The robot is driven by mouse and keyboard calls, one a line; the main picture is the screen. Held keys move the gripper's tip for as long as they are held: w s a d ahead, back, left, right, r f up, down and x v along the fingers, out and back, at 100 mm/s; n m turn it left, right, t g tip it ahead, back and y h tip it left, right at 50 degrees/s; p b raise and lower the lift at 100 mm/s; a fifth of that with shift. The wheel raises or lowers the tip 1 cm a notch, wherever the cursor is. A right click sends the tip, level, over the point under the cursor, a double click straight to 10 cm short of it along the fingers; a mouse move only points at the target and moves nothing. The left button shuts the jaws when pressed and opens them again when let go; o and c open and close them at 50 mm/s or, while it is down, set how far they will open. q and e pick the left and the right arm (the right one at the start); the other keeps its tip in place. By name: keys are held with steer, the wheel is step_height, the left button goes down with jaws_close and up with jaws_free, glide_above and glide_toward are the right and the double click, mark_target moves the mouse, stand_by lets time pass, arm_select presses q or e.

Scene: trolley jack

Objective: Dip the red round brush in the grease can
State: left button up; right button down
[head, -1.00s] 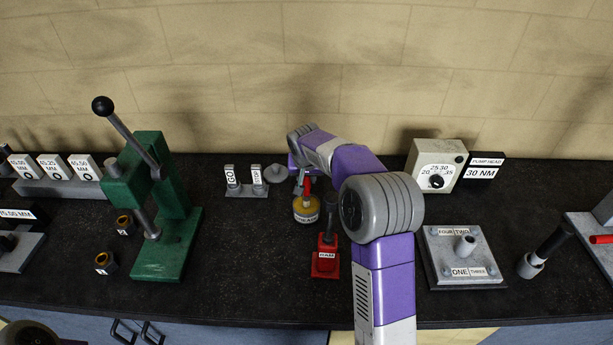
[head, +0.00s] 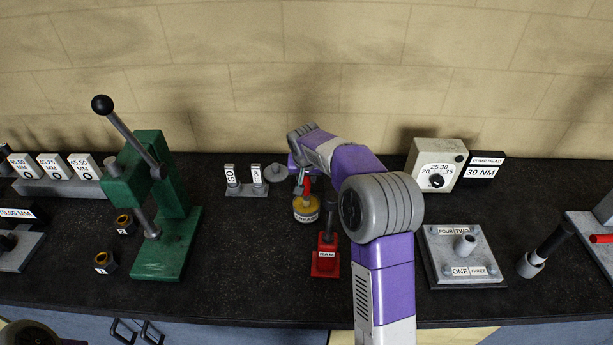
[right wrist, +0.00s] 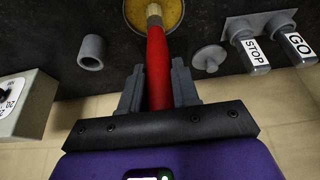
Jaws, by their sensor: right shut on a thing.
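The red round brush shows its red handle (right wrist: 157,65) and pale ferrule (right wrist: 153,11) in the right wrist view. My right gripper (right wrist: 158,85) is shut on the handle, one finger on each side. In the head view the handle (head: 307,184) stands nearly upright at the top of the grease can (head: 306,214). The grease can's yellow grease (right wrist: 174,14) shows around the brush's lower end in the wrist view. The bristles are hidden, so I cannot tell how deep they sit. My left gripper is not in view.
A red stand (head: 325,264) with a dark upright post is close in front of the can. GO and STOP tags (head: 246,190) and a grey disc (head: 276,173) are to its left. A green press (head: 166,205) stands further left. A grey plate (head: 461,256) lies right of my arm.

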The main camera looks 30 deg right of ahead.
steer(key=shift+r+p, duration=2.75)
steer(key=shift+r, duration=0.8)
steer(key=shift+f, duration=0.1)
